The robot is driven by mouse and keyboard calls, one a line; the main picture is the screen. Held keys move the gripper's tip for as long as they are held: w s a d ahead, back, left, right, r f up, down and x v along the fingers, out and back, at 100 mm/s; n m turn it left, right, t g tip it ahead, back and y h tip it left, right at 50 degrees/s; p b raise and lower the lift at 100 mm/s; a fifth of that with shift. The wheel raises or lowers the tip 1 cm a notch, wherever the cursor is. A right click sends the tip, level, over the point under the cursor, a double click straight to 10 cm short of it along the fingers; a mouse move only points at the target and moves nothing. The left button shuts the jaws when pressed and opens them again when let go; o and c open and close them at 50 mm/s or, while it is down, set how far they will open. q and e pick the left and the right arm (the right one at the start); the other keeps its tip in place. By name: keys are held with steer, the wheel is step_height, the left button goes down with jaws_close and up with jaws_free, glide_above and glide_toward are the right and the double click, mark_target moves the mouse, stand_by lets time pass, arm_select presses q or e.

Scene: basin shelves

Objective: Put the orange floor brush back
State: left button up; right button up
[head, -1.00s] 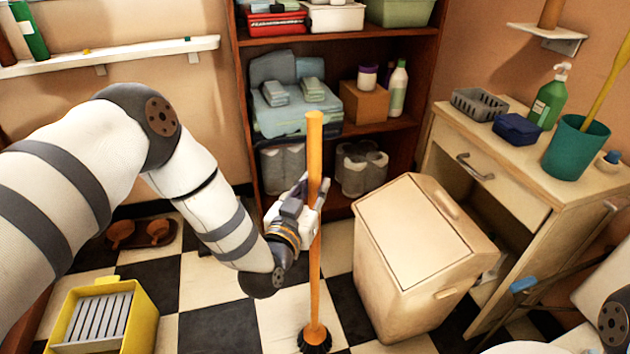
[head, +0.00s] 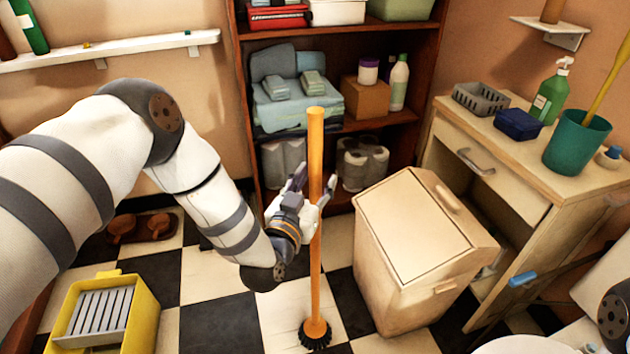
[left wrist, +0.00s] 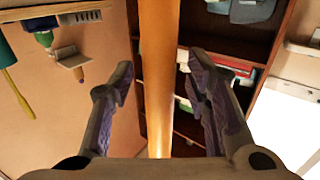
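The orange floor brush (head: 315,250) stands upright on the checkered floor, its black bristles down, in front of the shelf unit. My left gripper (head: 314,182) is around the upper part of its handle. In the left wrist view the brush handle (left wrist: 158,60) runs between the two spread fingers of the left gripper (left wrist: 160,88), with a gap showing on each side. The gripper is open and does not appear to hold the handle. My right gripper is out of view.
A beige lidded bin (head: 405,265) stands close to the right of the brush. A yellow bucket (head: 140,310) is at the lower left. The brown shelf unit (head: 415,130) stands behind, and a cabinet (head: 500,190) is at the right.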

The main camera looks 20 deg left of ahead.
arm_select(q)
steer(key=shift+s, duration=0.1)
steer(key=shift+s+f, duration=0.1)
steer(key=shift+s, duration=0.25)
steer(key=s, duration=1.1)
steer(key=s+f+g+h+p, duration=0.1)
steer(key=s+f+g+p, duration=0.2)
steer(key=s+f+g, duration=0.65)
steer(key=s+a+f+g+p, duration=0.1)
steer(key=s+f+g, duration=0.15)
steer(key=s, duration=0.55)
steer(key=s+a+f+g+p, duration=0.1)
steer(key=s+f+g, duration=0.15)
steer(key=s, duration=0.65)
steer(key=s+a+r+n+g+y, duration=0.1)
steer(key=s+g, duration=0.5)
steer(key=s, duration=0.8)
steer(key=shift+a+r+y, duration=0.5)
steer(key=shift+a+r, duration=0.1)
steer(key=shift+a, duration=0.6)
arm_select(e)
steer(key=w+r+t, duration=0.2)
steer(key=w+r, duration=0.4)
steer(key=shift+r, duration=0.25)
